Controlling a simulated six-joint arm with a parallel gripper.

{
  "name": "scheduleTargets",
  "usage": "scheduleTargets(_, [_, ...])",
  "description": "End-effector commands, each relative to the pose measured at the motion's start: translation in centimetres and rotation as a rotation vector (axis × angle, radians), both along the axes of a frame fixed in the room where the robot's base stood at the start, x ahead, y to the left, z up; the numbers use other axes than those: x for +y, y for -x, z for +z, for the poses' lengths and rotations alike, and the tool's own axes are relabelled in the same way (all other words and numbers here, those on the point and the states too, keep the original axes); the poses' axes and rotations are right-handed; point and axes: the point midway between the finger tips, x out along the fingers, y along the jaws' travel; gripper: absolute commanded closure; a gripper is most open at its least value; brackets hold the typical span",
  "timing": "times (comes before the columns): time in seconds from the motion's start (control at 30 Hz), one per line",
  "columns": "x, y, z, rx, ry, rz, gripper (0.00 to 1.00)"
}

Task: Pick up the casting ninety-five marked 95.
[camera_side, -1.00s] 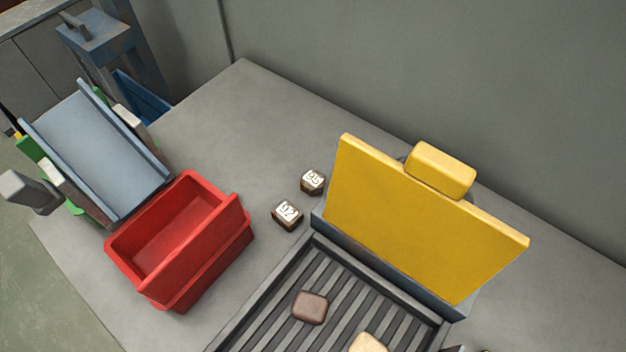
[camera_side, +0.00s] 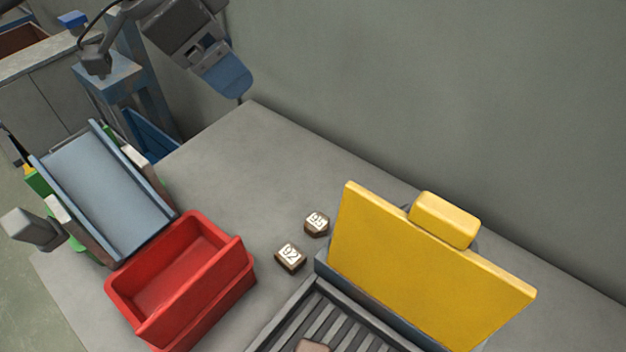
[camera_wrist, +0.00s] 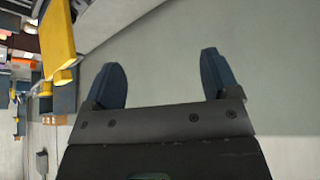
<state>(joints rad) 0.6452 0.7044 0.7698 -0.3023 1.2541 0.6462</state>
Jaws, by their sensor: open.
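The casting marked 95 (camera_side: 317,224) is a small dark brown block with a white top. It sits on the grey table, left of the yellow panel, in the side view. A similar casting marked 92 (camera_side: 290,257) stands close to it, nearer the red bin. My gripper (camera_wrist: 162,78) is open in the wrist view, its two dark blue fingers apart with nothing between them. In the side view a dark arm part with a blue end shows at the top, beyond the table's far corner and well away from the castings. The casting 95 cannot be made out in the wrist view.
A red bin (camera_side: 240,283) stands left of the castings, with a grey-blue chute (camera_side: 105,190) behind it. The upright yellow panel (camera_side: 425,265) rises right of them, over a slatted grate (camera_side: 335,325) bearing a brown piece (camera_side: 313,346).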

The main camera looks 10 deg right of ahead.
Motion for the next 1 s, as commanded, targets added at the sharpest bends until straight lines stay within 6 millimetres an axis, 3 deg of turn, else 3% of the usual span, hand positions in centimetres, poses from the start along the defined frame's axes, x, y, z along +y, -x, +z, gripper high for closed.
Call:
scheduleTargets(0.3, [-4.7, 1.1, -3.0, -0.005, 0.009, -0.124, 0.18])
scheduleTargets(0.57, [-4.4, 1.0, -5.5, -0.003, 0.009, -0.118, 0.18])
scheduleTargets(0.67, [-4.4, 1.0, -7.4, -0.001, 0.007, -0.117, 0.18])
scheduleTargets(0.83, [-4.3, 1.1, -11.8, 0.0, 0.006, -0.117, 0.18])
scheduleTargets(1.0, [-4.3, 1.1, -19.6, 0.003, 0.003, -0.116, 0.18])
